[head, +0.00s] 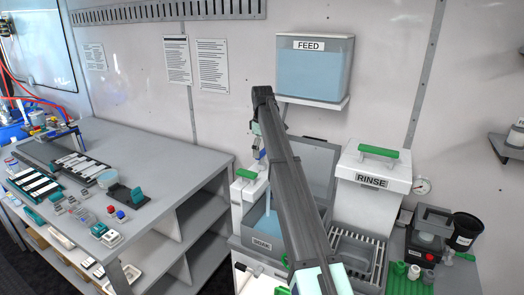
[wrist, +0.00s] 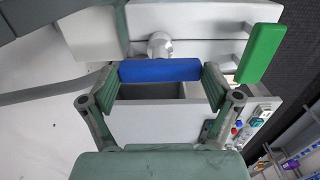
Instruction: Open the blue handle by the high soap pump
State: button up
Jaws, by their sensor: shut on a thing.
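The blue handle (wrist: 160,70) is a short bar lying across the wrist view, beside a round pale metal fitting (wrist: 161,45) on a light grey body. My gripper (wrist: 161,76) has one finger at each end of the bar and is shut on it. In the head view my arm crosses the middle and hides most of the handle and the soap pump. Only a small blue patch shows there beside the arm's end, near a white box with a green handle (head: 246,174). I cannot tell how far the blue handle is turned.
A green bar handle (wrist: 262,53) is close to the right finger in the wrist view. The FEED tank (head: 314,75) hangs on the wall above. The RINSE box (head: 372,170) stands to the right. A grey bench (head: 165,148) with several small items is at the left.

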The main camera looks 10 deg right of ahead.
aim_at(262, 151)
dwell(0.3)
jog(key=o, duration=0.9)
jog(key=shift+r, duration=0.1)
notch_tip(262, 151, up, 12)
jog(key=shift+f, duration=0.1)
jog(key=shift+f, duration=0.1)
